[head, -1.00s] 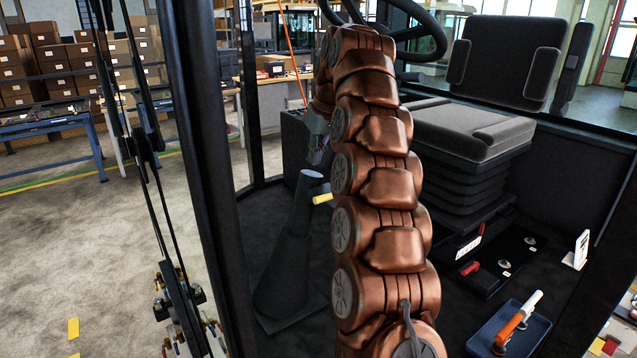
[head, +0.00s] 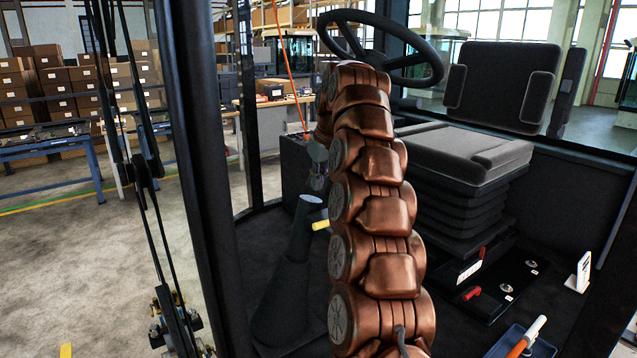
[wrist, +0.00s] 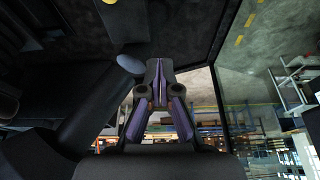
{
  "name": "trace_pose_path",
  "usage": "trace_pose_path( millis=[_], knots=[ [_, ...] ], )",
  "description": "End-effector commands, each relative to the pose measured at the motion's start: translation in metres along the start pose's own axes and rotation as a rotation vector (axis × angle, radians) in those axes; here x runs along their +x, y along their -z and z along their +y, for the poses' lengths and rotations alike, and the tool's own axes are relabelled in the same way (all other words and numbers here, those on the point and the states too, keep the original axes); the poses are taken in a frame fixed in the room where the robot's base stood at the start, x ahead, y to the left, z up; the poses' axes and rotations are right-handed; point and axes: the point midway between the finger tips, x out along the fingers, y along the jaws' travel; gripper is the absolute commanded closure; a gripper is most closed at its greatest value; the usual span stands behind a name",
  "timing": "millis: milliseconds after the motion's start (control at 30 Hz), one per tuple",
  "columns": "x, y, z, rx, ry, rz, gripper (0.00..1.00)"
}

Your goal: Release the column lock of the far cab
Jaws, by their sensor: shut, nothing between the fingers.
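In the head view, a short yellow lever (head: 320,225) sticks out beside the dark tapered column (head: 284,295) on the cab floor. The column has a pale grey top end (head: 312,199). My gripper (head: 317,184) hangs just above that end, partly hidden behind my copper arm. In the wrist view my gripper (wrist: 158,68) has its fingertips together and holds nothing. A pale rounded end (wrist: 130,63), which looks like the column's top, lies just left of the fingertips.
A black steering wheel (head: 385,45) is behind my arm, with the grey seat (head: 460,150) to its right. A dark cab post (head: 205,180) stands left of the column. A red lever (head: 472,293) and a blue tray (head: 500,345) are at the lower right.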

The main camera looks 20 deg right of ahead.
Motion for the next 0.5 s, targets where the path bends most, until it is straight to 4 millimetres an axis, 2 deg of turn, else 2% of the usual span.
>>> trace_pose_path(
  millis=[500],
  knots=[
    [0.037, -0.001, -0.003, -0.003, 0.004, -0.004, 1.00]
  ],
)
